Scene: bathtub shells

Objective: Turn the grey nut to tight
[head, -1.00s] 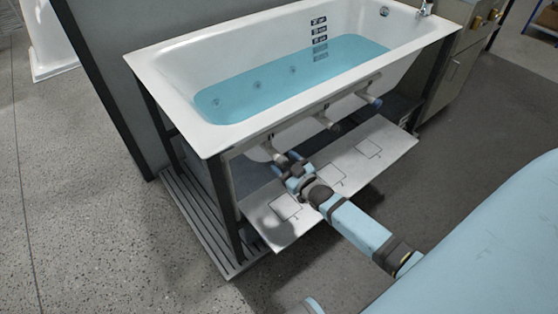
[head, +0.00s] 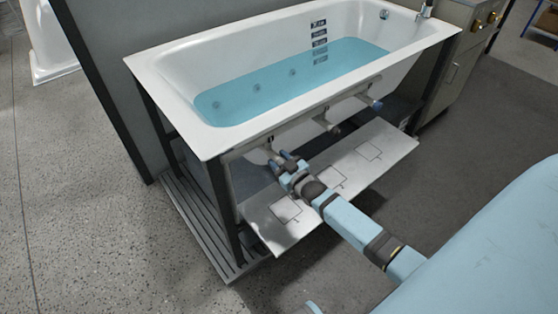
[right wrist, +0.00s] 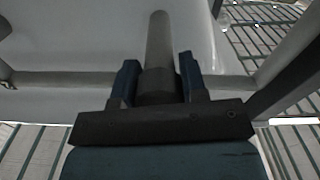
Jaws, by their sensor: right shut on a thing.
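My right gripper (head: 279,159) reaches under the bathtub rim to the leftmost of the pipe fittings on the tub's front side. In the right wrist view my right gripper (right wrist: 157,78) has its two blue-padded fingers on either side of the grey nut (right wrist: 157,89), shut on it. A lighter grey pipe (right wrist: 159,40) runs on from the nut towards the white tub shell. In the head view the nut is largely hidden by the gripper, and how tight it is cannot be told. My left gripper is not in view.
The white bathtub (head: 180,97) holds blue water and stands in a dark frame. A light panel (head: 345,172) with outlined squares lies below the fittings. A slatted base (head: 205,232) is at left.

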